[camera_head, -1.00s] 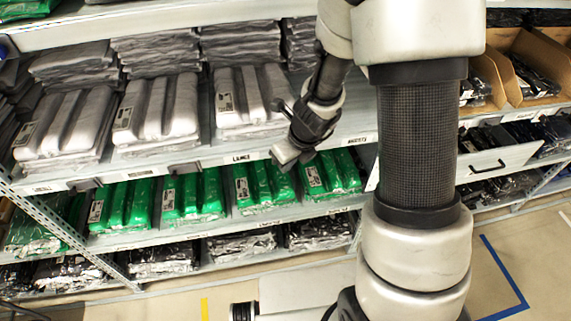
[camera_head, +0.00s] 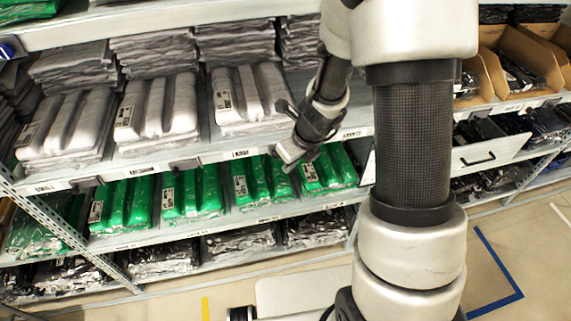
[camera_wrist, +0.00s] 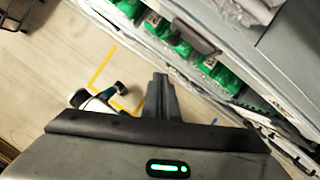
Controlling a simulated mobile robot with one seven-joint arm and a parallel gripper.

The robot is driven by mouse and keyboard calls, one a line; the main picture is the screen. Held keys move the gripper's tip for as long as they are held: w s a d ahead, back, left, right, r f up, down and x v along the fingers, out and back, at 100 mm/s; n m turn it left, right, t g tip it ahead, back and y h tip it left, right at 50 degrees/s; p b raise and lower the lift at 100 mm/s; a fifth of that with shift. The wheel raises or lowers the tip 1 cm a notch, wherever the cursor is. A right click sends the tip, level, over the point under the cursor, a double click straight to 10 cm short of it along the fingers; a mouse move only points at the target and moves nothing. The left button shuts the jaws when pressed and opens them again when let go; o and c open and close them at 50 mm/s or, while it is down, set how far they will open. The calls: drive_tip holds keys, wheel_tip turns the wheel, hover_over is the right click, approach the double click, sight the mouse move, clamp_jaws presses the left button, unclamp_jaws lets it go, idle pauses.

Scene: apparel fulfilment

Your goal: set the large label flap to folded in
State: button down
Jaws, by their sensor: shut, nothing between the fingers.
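A shelf-edge label (camera_head: 240,153) sits on the front rail under the grey-white garment packs; in the head view it seems to read "LARGE". Dark flap-like pieces stick out from this rail, one (camera_head: 183,165) left of that label. In the wrist view a dark grey flap (camera_wrist: 195,38) juts from the shelf edge, above and right of my fingers. I cannot tell which flap belongs to the large label. My gripper (camera_head: 286,157) is in front of the rail, right of the label, and hides part of it. In the wrist view my gripper (camera_wrist: 161,82) is shut and empty, apart from the flap.
Green garment packs (camera_head: 195,192) fill the shelf below, and grey-white packs (camera_head: 157,108) the shelf above. A white drawer front (camera_head: 490,153) with a dark handle and cardboard bins (camera_head: 520,65) are at right. The floor (camera_wrist: 60,75) before the shelf shows open space with yellow tape.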

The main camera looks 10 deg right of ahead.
drive_tip(key=s+a+p+v, duration=0.1)
drive_tip(key=p+v, duration=0.3)
drive_tip(key=v, duration=0.6)
drive_tip(key=shift+a, duration=0.4)
drive_tip(key=shift+s, duration=0.1)
drive_tip(key=s+a+r+n+t, duration=0.15)
drive_tip(key=s+r+n, duration=0.35)
drive_tip(key=r+n, duration=0.85)
drive_tip(key=s+d+r+n+h, duration=0.1)
drive_tip(key=s+r+n, duration=0.3)
drive_tip(key=n, duration=0.4)
drive_tip(key=s+d+r+n+h, duration=0.1)
drive_tip(key=s+d+r+n, duration=0.3)
drive_tip(key=s+n, duration=0.3)
drive_tip(key=shift+n+t, duration=0.35)
drive_tip(key=shift+n, duration=0.1)
drive_tip(key=shift+d, duration=0.1)
